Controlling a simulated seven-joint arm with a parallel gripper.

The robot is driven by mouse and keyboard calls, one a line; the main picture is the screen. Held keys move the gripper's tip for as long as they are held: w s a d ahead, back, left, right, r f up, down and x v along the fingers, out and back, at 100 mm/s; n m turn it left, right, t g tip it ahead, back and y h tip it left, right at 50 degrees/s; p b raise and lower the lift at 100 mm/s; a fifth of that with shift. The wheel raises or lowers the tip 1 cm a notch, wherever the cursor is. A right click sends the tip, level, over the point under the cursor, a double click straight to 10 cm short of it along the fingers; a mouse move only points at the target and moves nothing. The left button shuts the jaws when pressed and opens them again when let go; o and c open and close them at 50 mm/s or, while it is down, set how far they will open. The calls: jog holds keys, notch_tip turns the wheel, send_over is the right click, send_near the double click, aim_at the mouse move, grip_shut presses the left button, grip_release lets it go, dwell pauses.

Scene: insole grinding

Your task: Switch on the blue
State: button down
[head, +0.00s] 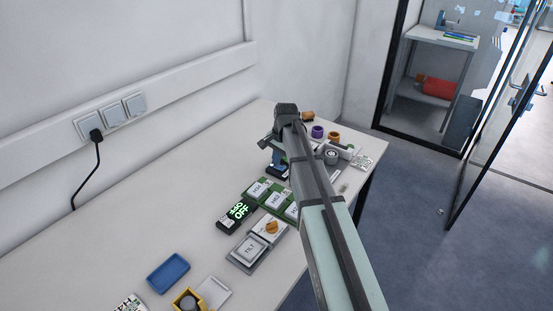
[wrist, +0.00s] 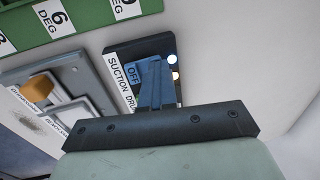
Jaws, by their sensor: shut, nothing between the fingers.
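A dark unit labelled "SUCTION DRUM" (wrist: 119,88) lies on the table in the wrist view. It has a blue part marked "OFF" (wrist: 132,75), partly covered by my gripper. In the head view a small blue patch (head: 279,171) shows just under my gripper. My gripper (head: 276,153) points down over it, with its fingers shut and empty. In the wrist view the fingers of my gripper (wrist: 155,63) overlap the blue part. I cannot tell whether they touch it.
A green holder with white keys (head: 273,200), a black display reading "OFF" (head: 237,213), a plate with an orange knob (head: 270,228) and a "TILT" key (head: 249,249) stand nearby. A blue tray (head: 168,273) lies at front left. The table's left part is clear.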

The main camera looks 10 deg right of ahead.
aim_at(283, 167)
jog(key=shift+s+d, duration=0.6)
jog(key=shift+r, duration=0.2)
notch_tip(283, 167, up, 14)
jog(key=s+d, duration=0.1)
jog(key=shift+s+d+f, duration=0.25)
jog(key=shift+s+d, duration=0.1)
dwell(0.3)
jog(key=shift+w+a+r, duration=0.1)
jog(key=shift+w+a, duration=0.3)
jog(key=shift+w, duration=0.15)
